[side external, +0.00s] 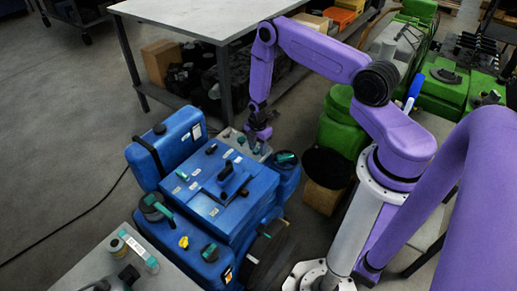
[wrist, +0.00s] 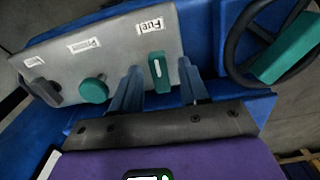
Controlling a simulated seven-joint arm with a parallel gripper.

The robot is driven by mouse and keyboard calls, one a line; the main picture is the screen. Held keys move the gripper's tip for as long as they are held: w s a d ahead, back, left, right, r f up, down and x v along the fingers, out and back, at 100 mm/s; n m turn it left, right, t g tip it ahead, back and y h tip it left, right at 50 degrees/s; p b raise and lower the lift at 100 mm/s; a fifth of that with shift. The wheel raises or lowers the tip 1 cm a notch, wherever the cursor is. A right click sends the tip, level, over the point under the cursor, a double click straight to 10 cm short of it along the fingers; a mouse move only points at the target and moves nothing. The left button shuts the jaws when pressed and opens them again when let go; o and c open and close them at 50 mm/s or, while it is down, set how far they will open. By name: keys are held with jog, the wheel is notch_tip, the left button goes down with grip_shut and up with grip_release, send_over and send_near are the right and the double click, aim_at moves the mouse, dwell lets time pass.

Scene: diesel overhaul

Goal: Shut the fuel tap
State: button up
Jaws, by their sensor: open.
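The fuel tap is a teal lever (wrist: 160,72) with a white line along it, under a label that seems to read "Fuel", on a grey panel (wrist: 110,52). The lever stands roughly upright in the wrist view. My gripper (wrist: 159,78) is open, with one finger on each side of the lever; I cannot tell whether either finger touches it. In the side view my gripper (side external: 258,134) is low over the grey panel (side external: 236,142) at the back of the blue engine (side external: 215,190), hiding the tap.
A round teal knob (wrist: 94,89) and a dark knob (wrist: 40,90) sit left of the tap. A black handwheel with a teal handle (wrist: 285,47) is close on the right. A grey workbench (side external: 205,14) stands behind the engine.

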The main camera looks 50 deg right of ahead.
jog(key=shift+r, duration=2.6)
jog(key=shift+r, duration=2)
jog(key=s+a+r+m, duration=0.1)
jog(key=s+a+r, duration=0.2)
jog(key=a+r, duration=0.55)
jog(key=s+a+r+m, duration=0.1)
jog(key=s+a+r, duration=0.2)
jog(key=a+r, duration=0.5)
jog(key=s+r+m, duration=0.1)
jog(key=s+r, duration=0.5)
jog(key=s, duration=0.5)
jog(key=s+r+m, duration=0.1)
jog(key=s+r, duration=0.6)
jog(key=s, duration=0.5)
jog(key=shift+a+m, duration=0.4)
